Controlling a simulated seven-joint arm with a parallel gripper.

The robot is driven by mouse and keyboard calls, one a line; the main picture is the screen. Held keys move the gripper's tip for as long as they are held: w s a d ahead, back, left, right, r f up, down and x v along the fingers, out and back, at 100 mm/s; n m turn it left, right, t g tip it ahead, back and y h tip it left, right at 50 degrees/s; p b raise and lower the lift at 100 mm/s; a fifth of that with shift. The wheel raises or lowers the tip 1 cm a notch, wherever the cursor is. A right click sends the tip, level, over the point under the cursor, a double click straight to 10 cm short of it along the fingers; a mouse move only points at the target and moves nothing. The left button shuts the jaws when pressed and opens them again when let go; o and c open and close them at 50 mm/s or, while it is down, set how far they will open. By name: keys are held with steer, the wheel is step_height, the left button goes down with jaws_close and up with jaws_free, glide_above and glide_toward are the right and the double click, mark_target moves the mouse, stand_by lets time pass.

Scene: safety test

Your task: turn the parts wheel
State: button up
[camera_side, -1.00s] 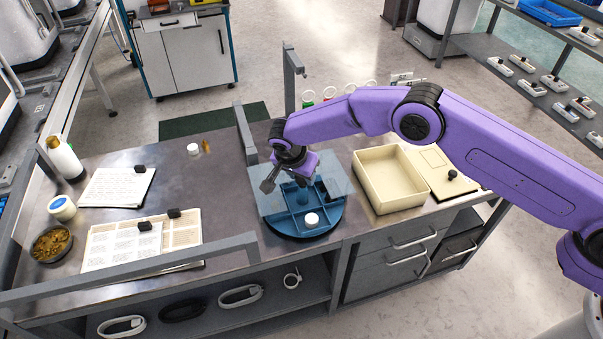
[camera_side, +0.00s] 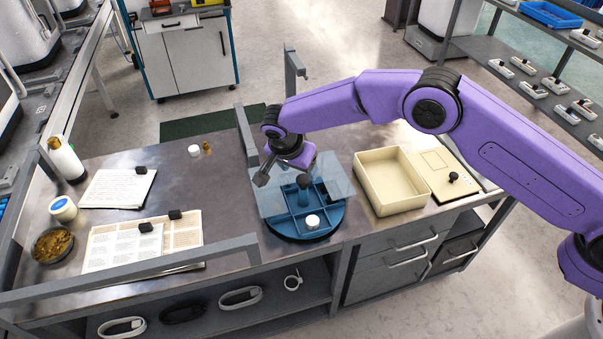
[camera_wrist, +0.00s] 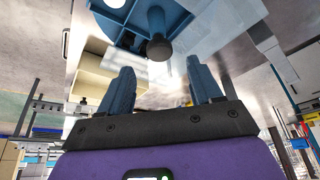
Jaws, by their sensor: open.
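The parts wheel (camera_side: 325,221) is a round blue tray with divided compartments, on the bench's right half. A blue post with a dark knob (camera_side: 304,181) stands at its middle; the knob also shows in the wrist view (camera_wrist: 158,47). A white round piece (camera_side: 312,222) lies in a front compartment. A clear panel (camera_side: 340,178) stands over part of the wheel. My gripper (camera_wrist: 158,67) is open and empty, its two blue-grey fingers apart. In the side view it is above the wheel's back left, close to the knob; whether it touches the panel, I cannot tell.
A cream bin (camera_side: 389,182) stands right of the wheel, with a cream board (camera_side: 440,172) beyond it. A grey upright post (camera_side: 245,138) stands just behind left. A grey rail (camera_side: 130,267) crosses the front left. Papers (camera_side: 118,188) lie left; bare bench lies between.

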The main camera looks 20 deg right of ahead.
steer(key=v, duration=1.2)
